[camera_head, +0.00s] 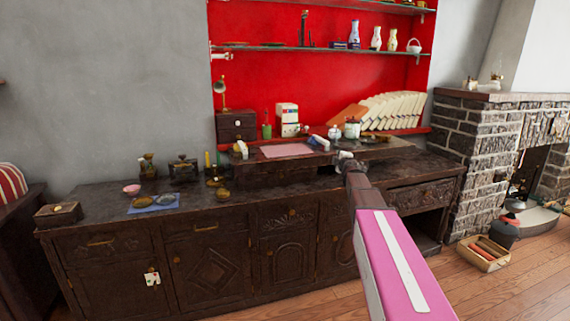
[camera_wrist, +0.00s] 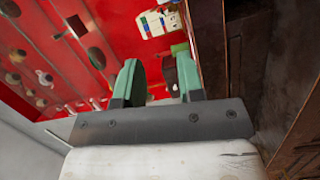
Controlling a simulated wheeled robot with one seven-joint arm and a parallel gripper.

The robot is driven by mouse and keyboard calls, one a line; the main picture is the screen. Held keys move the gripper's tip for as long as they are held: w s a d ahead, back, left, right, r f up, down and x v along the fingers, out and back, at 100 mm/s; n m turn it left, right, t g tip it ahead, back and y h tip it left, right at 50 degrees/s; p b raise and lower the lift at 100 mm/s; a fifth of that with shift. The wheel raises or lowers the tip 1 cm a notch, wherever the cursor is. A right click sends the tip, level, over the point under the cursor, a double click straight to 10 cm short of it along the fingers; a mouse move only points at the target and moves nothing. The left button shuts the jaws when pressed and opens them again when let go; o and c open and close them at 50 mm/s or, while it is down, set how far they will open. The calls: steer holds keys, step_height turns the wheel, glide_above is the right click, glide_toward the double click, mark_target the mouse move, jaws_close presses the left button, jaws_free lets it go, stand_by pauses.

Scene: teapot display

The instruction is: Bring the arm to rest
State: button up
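My arm shows in the head view as a pink and white link reaching from the bottom right up over the dark wooden sideboard (camera_head: 225,240). Its far end is near the raised shelf on the sideboard top, where my gripper is too small and hidden to make out clearly. In the wrist view my gripper (camera_wrist: 158,78) has two green fingers standing apart, with nothing seen held between them. The red back panel (camera_wrist: 110,45) shows beyond the fingers. I cannot tell whether the gripper touches anything.
Small items crowd the sideboard top, including a pink bowl (camera_head: 132,190), a blue cloth (camera_head: 153,204) and a wooden box (camera_head: 59,213). Wall shelves (camera_head: 290,48) hold vases. A stone fireplace (camera_head: 487,150) and a low crate (camera_head: 483,254) are at right. Bare floor shows at lower right.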

steer(key=s+d+f+m+g+h, duration=0.3)
steer(key=s+f+m+g+h, duration=0.55)
steer(key=s+f, duration=1.2)
steer(key=s+a+f+m+g+y, duration=0.3)
steer(key=s+a+f+m+g, duration=0.1)
steer(key=s, duration=0.7)
steer(key=s+a+f+m+g+y, duration=0.4)
steer(key=s+f, duration=0.3)
steer(key=s, duration=0.4)
steer(key=shift+s+a+f+g, duration=0.15)
steer(key=shift+a+f+g, duration=0.1)
steer(key=shift+a+g, duration=0.4)
steer(key=shift+m, duration=0.25)
